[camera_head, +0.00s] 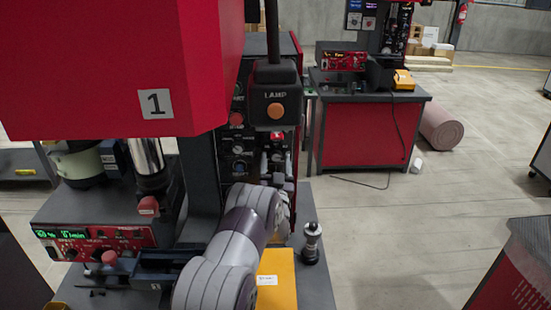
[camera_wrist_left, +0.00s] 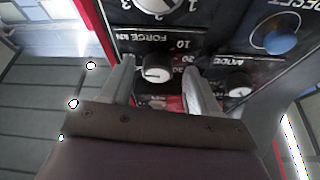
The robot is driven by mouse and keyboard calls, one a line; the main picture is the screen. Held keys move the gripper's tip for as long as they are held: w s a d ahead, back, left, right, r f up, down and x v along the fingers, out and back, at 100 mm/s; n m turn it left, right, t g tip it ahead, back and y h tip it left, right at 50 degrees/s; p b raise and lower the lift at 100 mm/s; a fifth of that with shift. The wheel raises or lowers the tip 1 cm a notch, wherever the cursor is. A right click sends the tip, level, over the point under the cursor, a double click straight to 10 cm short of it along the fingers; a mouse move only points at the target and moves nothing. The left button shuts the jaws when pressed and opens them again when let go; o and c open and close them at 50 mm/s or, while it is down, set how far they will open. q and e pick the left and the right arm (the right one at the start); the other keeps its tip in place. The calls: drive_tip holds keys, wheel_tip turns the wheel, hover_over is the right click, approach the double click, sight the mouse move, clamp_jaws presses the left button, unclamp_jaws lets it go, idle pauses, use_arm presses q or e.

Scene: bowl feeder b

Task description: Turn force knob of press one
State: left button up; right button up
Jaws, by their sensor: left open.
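The press one (camera_head: 110,70) is the large red machine marked 1, at the left of the head view. Its dark control panel faces my left arm. In the left wrist view the force knob (camera_wrist_left: 156,70) is a small round knob with a white pointer, beside the upside-down label FORCE kN. My left gripper (camera_wrist_left: 164,75) is open, with one finger on each side of this knob. I cannot tell if the fingers touch it. In the head view my arm hides much of the gripper and the knob. My right gripper is not in view.
A larger dial (camera_wrist_left: 157,6), a MODE knob (camera_wrist_left: 238,86) and a blue RESET button (camera_wrist_left: 281,41) are close by on the panel. Open floor lies to the right.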

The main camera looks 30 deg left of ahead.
use_arm(q)
drive_tip(key=shift+w+d, duration=0.2)
drive_tip(key=shift+s+a, duration=0.1)
drive_tip(key=shift+a, duration=0.05)
drive_tip(key=c, duration=1)
drive_tip(key=shift+f+n+b, duration=0.25)
drive_tip(key=shift+n+b, duration=0.15)
drive_tip(key=shift+b, duration=0.35)
drive_tip(key=shift+c, duration=0.2)
drive_tip(key=n+g+y+b, duration=0.1)
drive_tip(key=n+b, duration=0.3)
drive_tip(key=b, duration=0.1)
drive_tip(key=n+g+y+b, duration=0.2)
drive_tip(key=n+b, duration=0.2)
drive_tip(key=n, duration=0.1)
drive_tip(key=n+g+y+b, duration=0.1)
drive_tip(key=n+g+b, duration=0.1)
drive_tip(key=n+b, duration=0.3)
drive_tip(key=shift+d+b, duration=0.3)
drive_tip(key=shift+d, duration=0.05)
drive_tip(key=shift+r+n+g+b, duration=0.15)
drive_tip(key=shift+n+g+b, duration=0.45)
drive_tip(key=shift+n, duration=0.4)
drive_tip(key=shift+w+r+n+g, duration=0.2)
drive_tip(key=shift+n+g, duration=0.3)
drive_tip(key=shift+n, duration=0.5)
drive_tip(key=shift+r+n+g+b, duration=0.15)
drive_tip(key=shift+n+g+b, duration=0.4)
drive_tip(key=shift+n, duration=1.35)
drive_tip(key=o, duration=1)
